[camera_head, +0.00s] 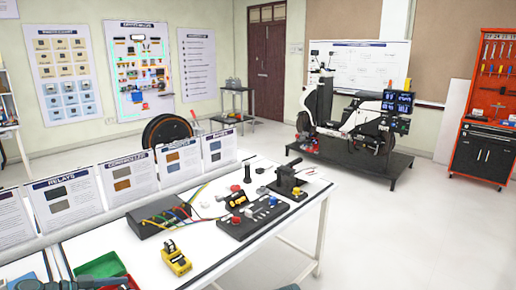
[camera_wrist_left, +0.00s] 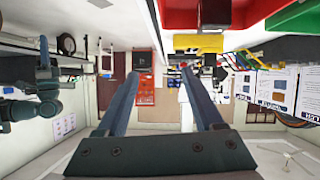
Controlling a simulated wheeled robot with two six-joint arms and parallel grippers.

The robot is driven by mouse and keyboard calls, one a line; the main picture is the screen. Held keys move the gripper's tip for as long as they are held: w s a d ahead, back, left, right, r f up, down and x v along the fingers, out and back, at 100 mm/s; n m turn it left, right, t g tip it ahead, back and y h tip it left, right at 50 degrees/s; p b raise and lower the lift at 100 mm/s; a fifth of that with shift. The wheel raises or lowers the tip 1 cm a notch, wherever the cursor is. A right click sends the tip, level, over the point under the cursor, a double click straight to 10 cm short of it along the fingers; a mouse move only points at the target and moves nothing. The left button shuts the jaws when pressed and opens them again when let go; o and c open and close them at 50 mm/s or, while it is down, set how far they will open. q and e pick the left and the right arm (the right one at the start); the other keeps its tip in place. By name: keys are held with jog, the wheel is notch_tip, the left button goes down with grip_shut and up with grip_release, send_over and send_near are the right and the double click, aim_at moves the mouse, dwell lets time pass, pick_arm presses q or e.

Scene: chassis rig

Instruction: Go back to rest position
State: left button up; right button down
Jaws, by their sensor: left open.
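My left gripper (camera_wrist_left: 160,70) shows in the left wrist view as two dark fingers set well apart, with nothing between them. That view looks upside down, with the room behind the fingers. A dark robot arm (camera_wrist_left: 45,95), which looks like my right arm, stands at the left of that view; its jaws are too small to read. In the head view, a blue-grey part (camera_head: 75,284) at the bottom left edge lies in front of the bins; I cannot tell whether it is my gripper.
The white table (camera_head: 215,258) holds a green bin (camera_head: 100,265), a yellow device (camera_head: 176,262), a dark wired box (camera_head: 158,219) and a control panel (camera_head: 255,217). Info boards line its back edge. A motorcycle rig (camera_head: 345,125) and a red tool cabinet (camera_head: 485,150) stand beyond. The floor at right is clear.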

pick_arm(q)
jog(key=d+f+n+g+y, duration=0.1)
jog(key=d+f+g, duration=0.3)
jog(key=d, duration=0.6)
jog(key=d+f+g+y, duration=0.1)
jog(key=d+f+g, duration=0.25)
jog(key=d, duration=0.65)
jog(key=s+d+f+n+g+y, duration=0.15)
jog(key=s+d+y, duration=0.25)
jog(key=d, duration=0.4)
jog(key=s+d+f+n+y, duration=0.1)
jog(key=s+d+f+y, duration=0.25)
jog(key=d, duration=0.35)
notch_tip(320, 180, up, 14)
jog(key=p, duration=1.3)
jog(key=shift+s+d+y+p, duration=0.3)
jog(key=shift+s+y, duration=0.05)
jog(key=shift+s, duration=0.05)
jog(key=shift+n, duration=0.25)
